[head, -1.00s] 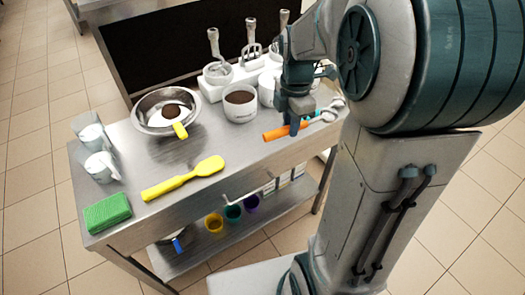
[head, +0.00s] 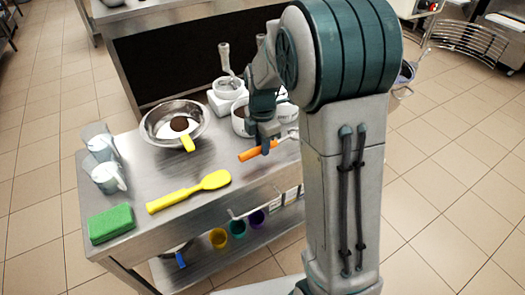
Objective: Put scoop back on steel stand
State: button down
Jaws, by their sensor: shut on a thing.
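My gripper (head: 266,146) is shut on the orange handle (head: 251,154) of a scoop at the right part of the steel table (head: 142,220). The scoop's pale metal end (head: 289,135) points right and is partly hidden by my arm. I cannot tell whether the scoop touches the tabletop. A white holder (head: 218,102) with an upright metal-handled tool (head: 225,60) stands at the back of the table, partly hidden by my arm. I cannot make out for certain which thing is the steel stand.
A yellow spatula (head: 190,191), green sponge (head: 111,225) and clear cups (head: 107,177) lie or stand left of my gripper. White tubs (head: 241,123) stand behind it. Colored cups (head: 218,238) are on the lower shelf.

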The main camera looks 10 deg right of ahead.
jog(key=shift+f, duration=1.6)
jog(key=shift+f, duration=0.2)
jog(key=c, duration=1.3)
grip_release()
jog(key=shift+r, duration=0.1)
